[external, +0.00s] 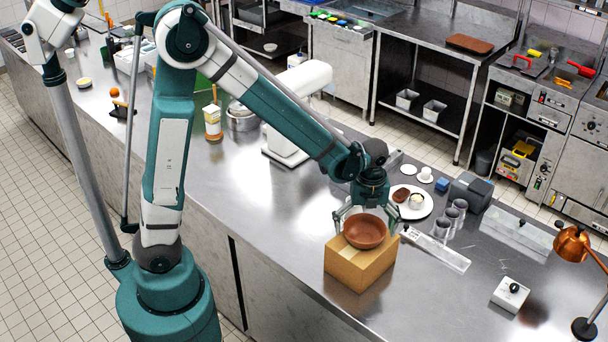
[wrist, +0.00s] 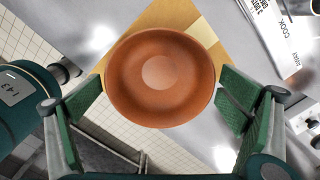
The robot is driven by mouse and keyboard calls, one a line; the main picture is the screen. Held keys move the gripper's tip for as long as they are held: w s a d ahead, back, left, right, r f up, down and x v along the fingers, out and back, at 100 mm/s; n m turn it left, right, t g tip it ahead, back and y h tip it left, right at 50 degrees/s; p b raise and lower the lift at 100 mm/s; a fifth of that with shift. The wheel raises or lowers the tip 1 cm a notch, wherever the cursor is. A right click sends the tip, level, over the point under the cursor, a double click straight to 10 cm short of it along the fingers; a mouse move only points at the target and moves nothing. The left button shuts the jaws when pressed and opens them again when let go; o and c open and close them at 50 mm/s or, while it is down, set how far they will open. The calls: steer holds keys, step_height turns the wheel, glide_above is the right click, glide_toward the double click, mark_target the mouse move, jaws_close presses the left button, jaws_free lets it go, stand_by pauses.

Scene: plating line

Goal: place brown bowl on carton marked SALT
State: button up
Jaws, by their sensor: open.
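The brown bowl (external: 365,232) sits upright on top of a cardboard carton (external: 361,268) near the front edge of the steel counter. In the wrist view the bowl (wrist: 160,78) fills the upper middle, with the carton (wrist: 165,18) showing beneath and around it. No SALT marking is readable on the carton faces in view.
A white plate (external: 412,212) with food stands behind the carton. Grey cups (external: 452,216), a clear-lidded tray (external: 438,249) and a white box (external: 510,294) lie to the right. A copper lamp (external: 572,244) stands far right. The counter left of the carton is clear.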

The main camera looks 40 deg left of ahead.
mark_target(361, 238)
steer(key=shift+r, duration=0.1)
step_height(361, 238, up, 12)
stand_by(0.9)
steer(key=shift+a+r, duration=0.1)
steer(key=shift+a, duration=0.05)
stand_by(0.5)
steer(key=s+a+r+n+t, duration=0.2)
steer(key=s+a+n, duration=0.3)
steer(key=a+n, duration=0.4)
steer(key=s+a+r+n+t, duration=0.2)
steer(key=s+a+n, duration=0.2)
steer(key=a+n, duration=0.5)
steer(key=s+a+r+n+t, duration=0.2)
steer(key=s+a+n, duration=0.3)
steer(key=a+n, duration=0.4)
steer(key=shift+s+a+r+t, duration=0.35)
steer(key=shift+a+r+t, duration=0.05)
steer(key=shift+a+t, duration=0.25)
steer(key=shift+f, duration=0.1)
